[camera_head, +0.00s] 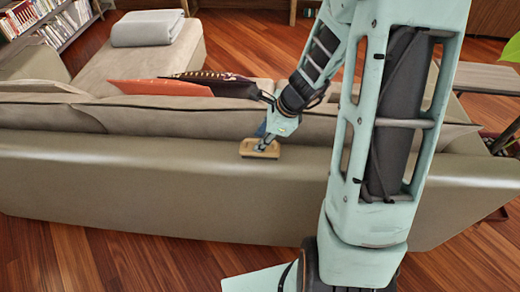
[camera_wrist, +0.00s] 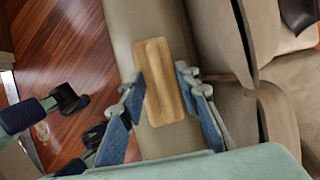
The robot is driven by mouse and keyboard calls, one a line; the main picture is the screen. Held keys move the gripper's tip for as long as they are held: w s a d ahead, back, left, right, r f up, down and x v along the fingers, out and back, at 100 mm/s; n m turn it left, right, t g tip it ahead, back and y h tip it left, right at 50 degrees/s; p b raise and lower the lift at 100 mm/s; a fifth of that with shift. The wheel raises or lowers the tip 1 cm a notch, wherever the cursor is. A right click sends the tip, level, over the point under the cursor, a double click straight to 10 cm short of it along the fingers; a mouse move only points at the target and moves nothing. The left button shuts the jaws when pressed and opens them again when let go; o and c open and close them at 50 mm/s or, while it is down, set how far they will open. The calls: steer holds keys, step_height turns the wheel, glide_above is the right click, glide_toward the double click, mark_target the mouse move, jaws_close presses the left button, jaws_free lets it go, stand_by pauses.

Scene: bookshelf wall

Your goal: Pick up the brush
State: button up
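The brush (camera_head: 259,149) is a light wooden block with a raised handle ridge. It lies on top of the sofa's back (camera_head: 150,158), and a dark underside shows at its lower edge. In the wrist view the brush (camera_wrist: 160,82) is seen from above, between the two blue-padded fingers of my gripper (camera_wrist: 159,80). The fingers are spread, one on each long side of it. They look close to its sides, but I cannot tell whether they touch. In the head view my gripper (camera_head: 265,134) is just above and behind the brush, its fingertips partly hidden.
Beige cushions (camera_head: 190,116) line the sofa behind the brush, with an orange pillow (camera_head: 160,88) and a dark patterned one (camera_head: 215,83). A folded grey blanket (camera_head: 148,28) lies on the chaise. A bookshelf (camera_head: 40,25) stands at the back left. The sofa-back top is otherwise clear.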

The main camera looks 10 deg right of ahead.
jaws_close()
stand_by(0.5)
